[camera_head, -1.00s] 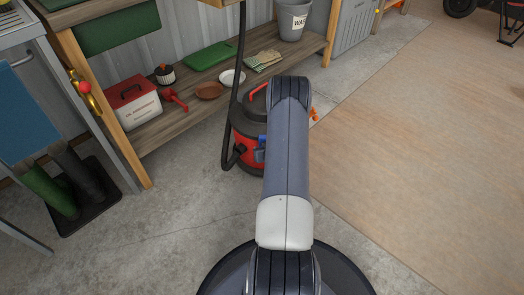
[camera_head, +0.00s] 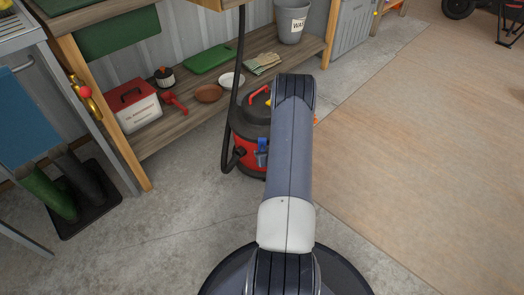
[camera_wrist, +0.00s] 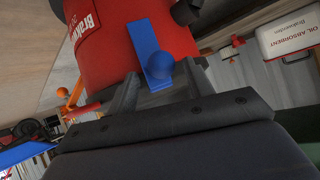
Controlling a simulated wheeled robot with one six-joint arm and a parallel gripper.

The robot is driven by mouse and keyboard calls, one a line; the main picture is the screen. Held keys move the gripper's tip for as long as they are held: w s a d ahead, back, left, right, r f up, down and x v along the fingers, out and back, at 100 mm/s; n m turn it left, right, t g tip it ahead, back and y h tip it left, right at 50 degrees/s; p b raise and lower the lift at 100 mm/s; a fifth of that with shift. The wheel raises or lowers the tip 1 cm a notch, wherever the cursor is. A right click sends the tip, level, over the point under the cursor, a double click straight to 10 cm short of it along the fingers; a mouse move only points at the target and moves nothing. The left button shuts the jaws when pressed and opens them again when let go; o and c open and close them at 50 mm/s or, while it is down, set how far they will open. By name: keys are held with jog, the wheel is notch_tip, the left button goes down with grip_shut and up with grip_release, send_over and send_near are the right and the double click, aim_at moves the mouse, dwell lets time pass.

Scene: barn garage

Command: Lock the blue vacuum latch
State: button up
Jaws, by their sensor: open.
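The vacuum (camera_head: 250,122) is a red drum with a dark lid and red handle, standing on the concrete floor, partly hidden by my arm. Its blue latch (camera_head: 262,150) shows on its side, just left of my arm. In the wrist view the latch (camera_wrist: 146,42) is a flat blue bar with a round blue knob (camera_wrist: 160,67) on the red body (camera_wrist: 96,45). My gripper (camera_wrist: 161,77) is open, with its two dark fingers on either side of the knob. I cannot tell whether a finger touches it. My gripper is hidden in the head view.
A black hose (camera_head: 233,95) hangs down at the vacuum's left. Behind is a wooden shelf (camera_head: 180,125) with a red-lidded white box (camera_head: 133,105), plates, gloves and a grey bucket (camera_head: 292,22). Open floor (camera_head: 420,150) lies to the right.

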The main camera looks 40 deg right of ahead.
jog(key=p+v, duration=0.1)
jog(key=v, duration=0.6)
jog(key=shift+s+a+r+p, duration=0.2)
jog(key=shift+a+p, duration=0.2)
jog(key=b+x, duration=0.3)
jog(key=x, duration=0.7)
jog(key=shift+w+d+f+b, duration=0.2)
jog(key=shift+d+f+b, duration=0.05)
jog(key=shift+f+b, duration=0.1)
jog(key=shift+s+a+f, duration=0.1)
jog(key=shift+s+a, duration=0.05)
